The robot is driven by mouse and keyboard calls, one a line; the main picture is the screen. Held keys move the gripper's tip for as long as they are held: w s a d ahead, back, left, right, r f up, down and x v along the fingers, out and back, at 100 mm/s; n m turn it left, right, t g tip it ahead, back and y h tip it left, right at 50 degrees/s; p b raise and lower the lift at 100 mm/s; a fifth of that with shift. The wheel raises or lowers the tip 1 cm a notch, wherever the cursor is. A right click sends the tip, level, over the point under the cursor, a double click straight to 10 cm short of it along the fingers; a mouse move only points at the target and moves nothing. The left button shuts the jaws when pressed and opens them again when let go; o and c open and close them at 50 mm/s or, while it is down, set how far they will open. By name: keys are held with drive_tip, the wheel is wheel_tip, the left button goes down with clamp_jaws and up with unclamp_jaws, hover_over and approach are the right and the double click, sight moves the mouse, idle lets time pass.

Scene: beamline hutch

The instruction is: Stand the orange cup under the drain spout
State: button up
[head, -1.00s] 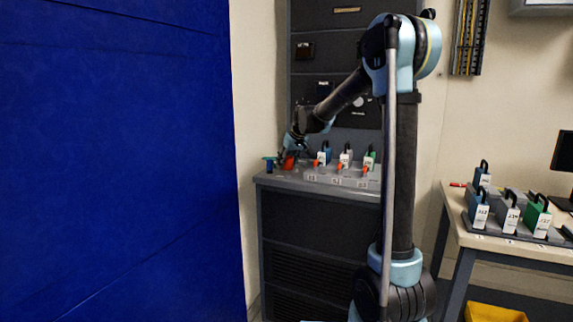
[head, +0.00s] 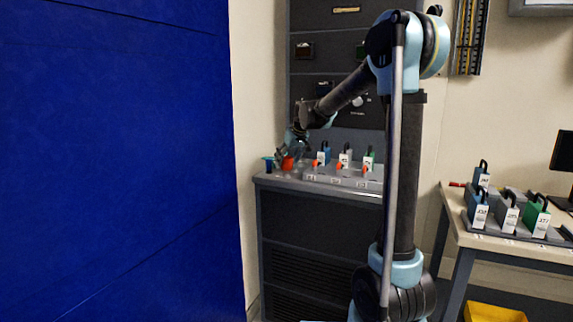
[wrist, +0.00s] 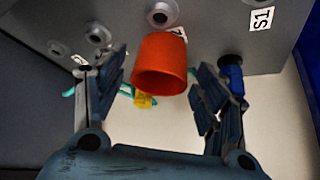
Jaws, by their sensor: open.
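The orange cup (head: 288,163) is on the grey cabinet top near its left end. In the wrist view the cup (wrist: 161,60) is between and beyond the fingertips, its mouth partly towards the camera. My gripper (wrist: 161,88) is open, one finger on each side, with gaps visible between fingers and cup. In the head view my gripper (head: 288,150) is just above the cup and small. A blue fitting (wrist: 232,74) is right of the cup by the "S1" label; a similar blue piece (head: 268,166) is left of the cup in the head view. I cannot tell which part is the drain spout.
Several labelled blocks with black handles and orange parts (head: 316,164) stand right of the cup on the cabinet (head: 320,188). Round grey fittings (wrist: 98,34) show in the wrist view. A blue panel (head: 120,160) fills the left. A bench (head: 480,240) at right holds more blocks.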

drive_tip(key=v, duration=0.9)
drive_tip(key=shift+r, duration=0.2)
drive_tip(key=shift+o, duration=0.6)
drive_tip(key=shift+s+d+r, duration=0.15)
drive_tip(key=shift+s+r, duration=0.05)
drive_tip(key=shift+r, duration=0.05)
drive_tip(key=v, duration=0.5)
drive_tip(key=x, duration=1.2)
drive_tip(key=shift+s+f, duration=0.1)
drive_tip(key=shift+f, duration=0.05)
drive_tip(key=shift+x, duration=2.6)
drive_tip(key=shift+c, duration=0.3)
drive_tip(key=c, duration=1.2)
